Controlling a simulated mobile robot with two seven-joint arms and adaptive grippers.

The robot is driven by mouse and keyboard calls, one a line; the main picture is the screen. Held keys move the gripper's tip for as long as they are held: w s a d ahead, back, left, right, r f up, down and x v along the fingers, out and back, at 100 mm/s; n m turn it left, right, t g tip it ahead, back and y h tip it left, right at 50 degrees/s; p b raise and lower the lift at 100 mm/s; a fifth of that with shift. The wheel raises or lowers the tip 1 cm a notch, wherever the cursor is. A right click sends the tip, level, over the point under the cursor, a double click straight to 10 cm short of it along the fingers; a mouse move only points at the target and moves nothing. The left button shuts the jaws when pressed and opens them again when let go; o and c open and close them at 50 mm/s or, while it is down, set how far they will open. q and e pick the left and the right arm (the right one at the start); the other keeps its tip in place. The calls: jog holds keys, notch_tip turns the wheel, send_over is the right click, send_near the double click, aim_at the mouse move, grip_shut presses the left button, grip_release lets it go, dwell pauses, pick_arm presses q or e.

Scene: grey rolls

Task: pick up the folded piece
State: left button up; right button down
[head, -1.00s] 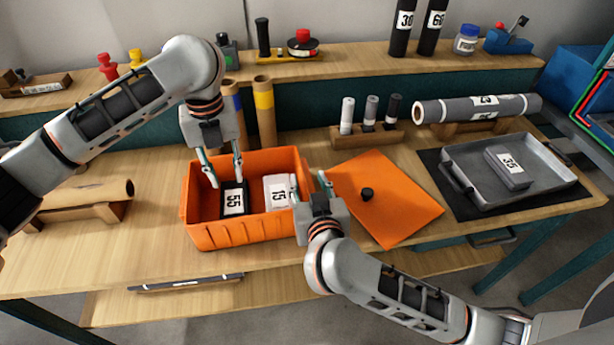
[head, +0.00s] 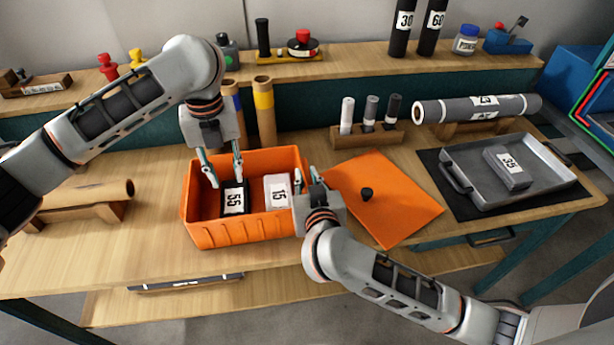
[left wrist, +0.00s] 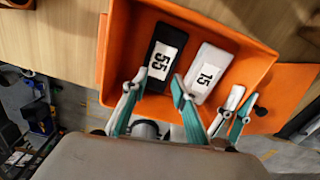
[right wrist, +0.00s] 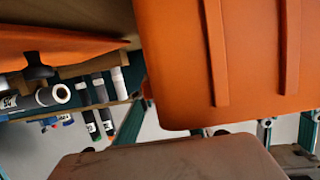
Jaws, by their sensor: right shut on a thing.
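Two folded pieces lie in the orange bin (head: 225,235): a black one marked 55 (head: 234,199) and a white one marked 15 (head: 278,192). They also show in the left wrist view, black (left wrist: 153,78) and white (left wrist: 212,68). A grey folded piece marked 35 (head: 507,167) lies in the metal tray. My left gripper (head: 225,180) is open and empty over the bin, its fingers either side of the black piece's near end in the left wrist view (left wrist: 158,82). My right gripper (head: 306,176) is shut on the bin's right wall, which fills much of the right wrist view (right wrist: 180,60).
An orange sheet (head: 405,205) with a black knob (head: 367,194) lies right of the bin. The metal tray (head: 470,160) is further right. Upright tubes (head: 265,115) stand behind the bin.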

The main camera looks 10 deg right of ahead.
aim_at(234, 201)
pick_arm(q)
jog(key=o, duration=1)
jog(key=shift+w+r, duration=0.1)
jog(key=shift+r, duration=0.1)
jog(key=shift+o, duration=0.8)
jog(key=shift+w+a+r+m, duration=0.1)
jog(key=shift+w+r+m, duration=0.05)
jog(key=shift+r+m, duration=0.45)
jog(key=shift+m, duration=0.3)
jog(key=shift+f, duration=6)
